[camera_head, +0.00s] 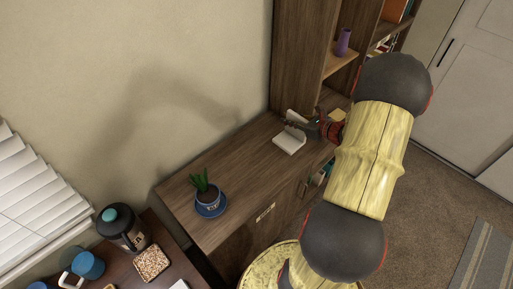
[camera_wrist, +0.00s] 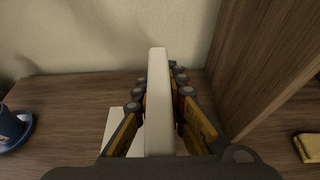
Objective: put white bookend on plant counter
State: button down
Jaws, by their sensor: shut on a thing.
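The white bookend (camera_head: 289,142) is at the right end of the wooden counter (camera_head: 240,160), close to the tall shelf. My gripper (camera_head: 325,130) reaches in from the right and is shut on its upright plate. In the wrist view the upright plate of the bookend (camera_wrist: 158,90) stands between the two fingers of my gripper (camera_wrist: 160,105), with its flat base to the left. I cannot tell whether the base touches the counter top. A potted plant (camera_head: 206,190) on a blue saucer stands on the left part of the same counter.
A tall wooden shelf (camera_head: 300,60) with a purple vase (camera_head: 343,41) rises just right of the bookend. A yellow item (camera_wrist: 308,147) lies at the right in the wrist view. A lower desk at bottom left holds a dark jar (camera_head: 122,228) and blue mugs. The counter between plant and bookend is clear.

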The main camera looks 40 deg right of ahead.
jog(key=shift+w+a+f+b, duration=0.95)
jog(key=shift+w+a+f, duration=0.25)
jog(key=shift+f, duration=0.65)
jog(key=shift+w+a+f+b, duration=0.95)
jog(key=shift+a+f, duration=0.3)
jog(key=shift+f, duration=0.65)
jog(key=shift+w+a+f+b, duration=0.95)
jog(key=shift+w+a+f, duration=0.25)
jog(key=shift+f, duration=0.65)
jog(key=shift+s, duration=0.1)
jog(key=shift+f, duration=0.2)
jog(key=c, duration=1.8)
grip_release()
jog(key=shift+a, duration=0.1)
jog(key=shift+r, duration=0.1)
